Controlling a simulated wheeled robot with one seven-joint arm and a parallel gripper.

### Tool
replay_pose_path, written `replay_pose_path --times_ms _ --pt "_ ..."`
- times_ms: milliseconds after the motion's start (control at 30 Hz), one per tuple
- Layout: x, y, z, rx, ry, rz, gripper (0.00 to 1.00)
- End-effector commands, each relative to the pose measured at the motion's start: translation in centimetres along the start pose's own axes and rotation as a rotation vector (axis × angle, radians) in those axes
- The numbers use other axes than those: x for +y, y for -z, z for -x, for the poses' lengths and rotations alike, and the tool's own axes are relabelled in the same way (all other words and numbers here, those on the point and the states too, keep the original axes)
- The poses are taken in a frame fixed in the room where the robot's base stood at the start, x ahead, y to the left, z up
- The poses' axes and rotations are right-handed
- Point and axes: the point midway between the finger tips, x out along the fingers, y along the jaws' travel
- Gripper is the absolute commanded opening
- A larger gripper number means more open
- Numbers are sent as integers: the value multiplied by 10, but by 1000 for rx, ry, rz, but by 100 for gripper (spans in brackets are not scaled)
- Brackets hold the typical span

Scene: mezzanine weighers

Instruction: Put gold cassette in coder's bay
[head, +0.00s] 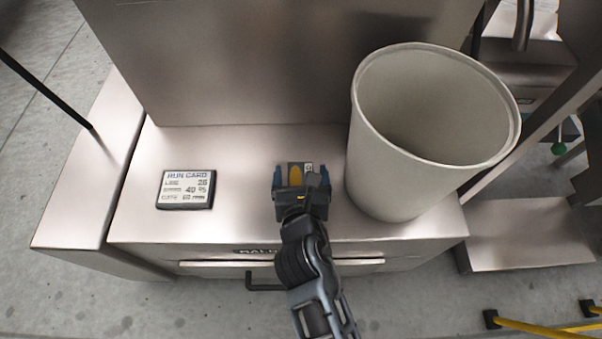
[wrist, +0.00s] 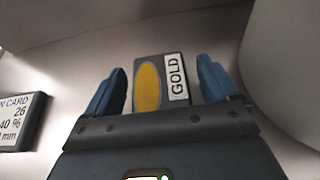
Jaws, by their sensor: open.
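The gold cassette (wrist: 149,86) is a dark block with a yellow oval and a white label reading GOLD. In the wrist view it lies between my gripper's two blue fingers, with a gap on each side. In the head view the cassette (head: 296,173) lies on the metal cabinet top, partly hidden by my gripper (head: 298,180). My gripper (wrist: 162,88) is open around the cassette. I cannot pick out the coder's bay in either view.
A large pale bin (head: 420,180) stands close to the right of my gripper. A run card (head: 186,189) lies to the left on the cabinet top (head: 240,220). A metal panel (head: 280,60) rises behind. A drawer front with a dark handle (head: 264,287) is below.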

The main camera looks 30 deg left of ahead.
Motion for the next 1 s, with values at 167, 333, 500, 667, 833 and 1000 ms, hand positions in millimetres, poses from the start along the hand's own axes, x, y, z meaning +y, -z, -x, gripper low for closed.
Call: replay_pose_path --times_ms 167,333,500,667,833,1000 --pt "0 -4 2 0 0 -1 88" --pt "-1 -4 26 2 0 1 88" --pt "-1 -4 62 2 0 1 88" --pt "0 -4 92 1 -1 1 88" --pt "0 -3 113 2 0 1 88" --pt "0 -2 121 1 1 0 88"
